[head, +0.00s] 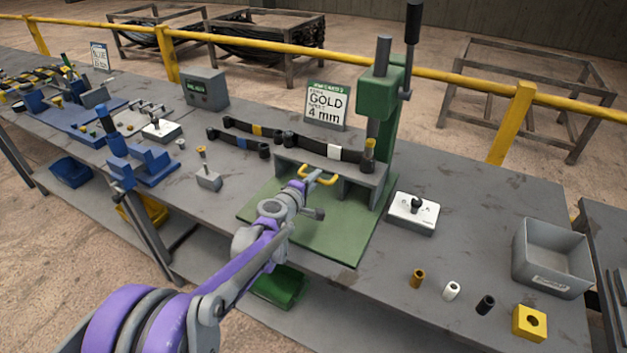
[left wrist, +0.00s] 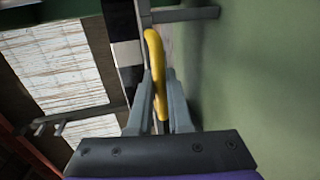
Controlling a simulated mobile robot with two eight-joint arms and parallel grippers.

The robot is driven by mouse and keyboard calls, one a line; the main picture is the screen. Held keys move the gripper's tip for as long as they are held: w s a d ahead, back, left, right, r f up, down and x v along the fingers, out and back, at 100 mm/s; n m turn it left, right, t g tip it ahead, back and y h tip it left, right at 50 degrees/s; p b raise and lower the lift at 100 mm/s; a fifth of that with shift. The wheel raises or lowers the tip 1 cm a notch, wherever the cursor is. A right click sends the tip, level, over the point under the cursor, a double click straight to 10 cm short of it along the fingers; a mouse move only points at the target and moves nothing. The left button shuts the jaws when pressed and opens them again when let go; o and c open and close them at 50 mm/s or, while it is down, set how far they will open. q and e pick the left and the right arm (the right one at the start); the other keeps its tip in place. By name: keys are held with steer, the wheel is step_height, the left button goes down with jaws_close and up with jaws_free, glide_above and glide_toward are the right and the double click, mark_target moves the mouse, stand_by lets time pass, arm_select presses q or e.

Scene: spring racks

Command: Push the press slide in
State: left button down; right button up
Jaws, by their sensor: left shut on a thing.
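The press is a green column (head: 381,130) with a black lever on a green base plate (head: 335,235). Its slide shows as a grey block (head: 360,178) with a yellow handle (head: 318,176) on its front. My left gripper (head: 304,184) is at this handle. In the left wrist view the yellow handle (left wrist: 156,80) stands between the two grey fingers of my left gripper (left wrist: 160,105), which is shut on it. A leaf spring strip (head: 320,148) with a white band lies behind the slide, near the press column. My right gripper is not in view.
A white gauge block (head: 413,212) sits right of the press. Small bushings (head: 451,290), a yellow block (head: 529,322) and a grey bin (head: 551,258) stand farther right. A sign (head: 327,106) reads GOLD 4 mm. Blue fixtures (head: 140,165) stand to the left.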

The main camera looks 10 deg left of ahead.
arm_select(q)
steer(key=shift+w+r, duration=0.1)
steer(key=shift+w, duration=0.05)
steer(key=c, duration=1.2)
jaws_free()
steer(key=o, duration=0.3)
steer(key=shift+w+d, duration=0.1)
steer(key=shift+w, duration=0.05)
steer(key=shift+o, duration=0.2)
steer(key=shift+s, duration=0.2)
steer(key=v, duration=1)
steer(key=shift+s, duration=0.25)
steer(key=shift+s, duration=0.1)
